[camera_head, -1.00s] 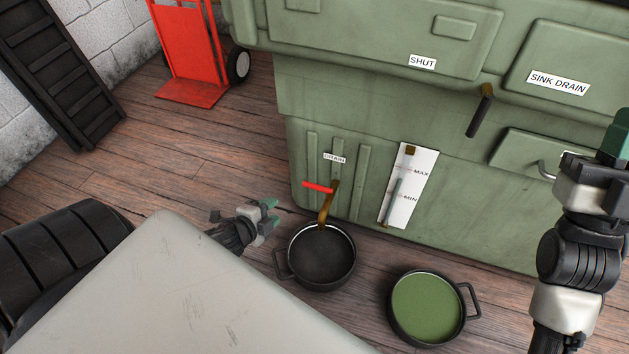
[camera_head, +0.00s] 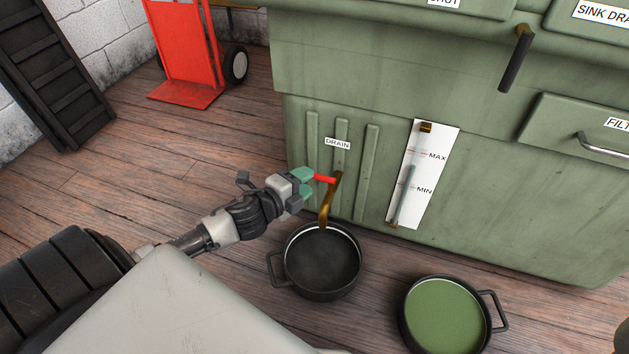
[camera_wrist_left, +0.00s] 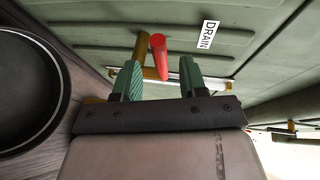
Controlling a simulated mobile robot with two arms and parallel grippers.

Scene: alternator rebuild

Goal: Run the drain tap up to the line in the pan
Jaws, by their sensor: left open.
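The drain tap is a brass spout (camera_head: 327,203) with a red lever (camera_head: 324,179), low on the green cabinet under a DRAIN label. A dark, empty-looking pan (camera_head: 322,262) stands on the floor under the spout. My left gripper (camera_head: 306,182) is open at the red lever. In the left wrist view the red lever (camera_wrist_left: 159,58) shows between the two green fingertips (camera_wrist_left: 158,78), and I cannot tell whether they touch it. The pan's rim also shows there (camera_wrist_left: 62,75). My right gripper is not in view.
A second pan (camera_head: 442,318) holding green liquid stands to the right. A sight gauge (camera_head: 424,175) marked MAX and MIN is on the cabinet (camera_head: 500,200). A dark handle (camera_head: 515,62) sticks out above. A red hand truck (camera_head: 187,60) stands at the back left.

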